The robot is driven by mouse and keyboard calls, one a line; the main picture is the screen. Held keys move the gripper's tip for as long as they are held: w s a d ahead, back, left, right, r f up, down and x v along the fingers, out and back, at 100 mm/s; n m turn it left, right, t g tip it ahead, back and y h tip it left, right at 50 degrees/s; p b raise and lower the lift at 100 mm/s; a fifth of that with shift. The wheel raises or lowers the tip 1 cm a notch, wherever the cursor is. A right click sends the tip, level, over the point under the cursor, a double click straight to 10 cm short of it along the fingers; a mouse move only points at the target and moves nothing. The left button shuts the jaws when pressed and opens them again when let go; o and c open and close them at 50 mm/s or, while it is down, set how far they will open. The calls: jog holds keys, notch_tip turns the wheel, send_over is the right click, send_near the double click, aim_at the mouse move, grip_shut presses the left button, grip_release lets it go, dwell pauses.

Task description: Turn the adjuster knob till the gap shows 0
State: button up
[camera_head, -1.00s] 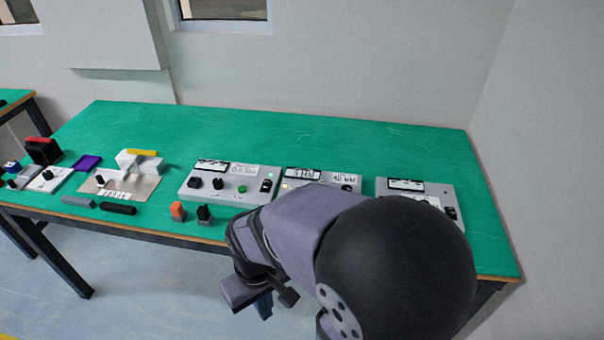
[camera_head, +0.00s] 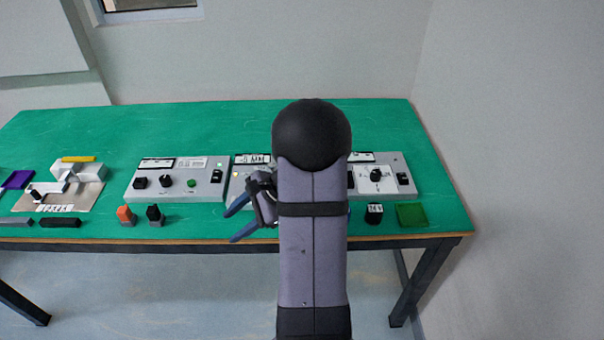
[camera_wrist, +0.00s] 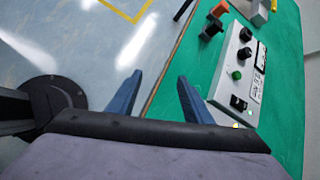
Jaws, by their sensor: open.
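A tan plate (camera_head: 88,197) with white blocks, a yellow bar (camera_head: 78,159) and a small black knob (camera_head: 36,194) lies at the far left of the bench in the head view. A scale-like white strip (camera_head: 56,208) runs along its front; I cannot read it, and cannot tell for sure that this is the gap adjuster. My gripper (camera_head: 231,227) is open and empty by the bench's front edge, well right of that plate. In the wrist view its two blue fingers (camera_wrist: 160,76) are apart, with floor and bench edge behind them.
A grey control box (camera_head: 150,191) with black knobs and a green button stands left of my gripper. My arm partly hides two more boxes. Orange (camera_head: 125,213) and black (camera_head: 154,212) blocks stand in front. A green tray (camera_head: 411,214) lies right. The bench's back strip is clear.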

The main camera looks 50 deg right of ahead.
jog(key=d+m+t, duration=0.1)
jog(key=d+m, duration=0.1)
jog(key=d, duration=0.2)
jog(key=w+d+m+t+h, duration=0.1)
jog(key=d+m, duration=0.1)
jog(key=d, duration=0.2)
jog(key=d+f+m+t, duration=0.1)
jog(key=d+m+t, duration=0.1)
jog(key=d, duration=0.2)
jog(key=shift+w+d+f+m+h+b, duration=0.1)
jog(key=shift+w+d+m+h+b, duration=0.2)
jog(key=shift+m+h, duration=0.1)
jog(key=s+d+m+t+h, duration=0.1)
jog(key=d+m, duration=0.1)
jog(key=d, duration=0.3)
jog(key=s+d+m+t+h, duration=0.1)
jog(key=d+m+h, duration=0.1)
jog(key=d, duration=0.3)
jog(key=s+d+m+t+h, duration=0.1)
jog(key=s+d+m+h, duration=0.1)
jog(key=d, duration=0.4)
jog(key=shift+s+d+f+m+t, duration=0.1)
jog(key=shift+f+m+t, duration=0.25)
jog(key=shift+m, duration=0.55)
jog(key=shift+p+x, duration=0.65)
jog(key=shift+x, duration=3.05)
jog(key=shift+f, duration=0.1)
jog(key=c, duration=1.1)
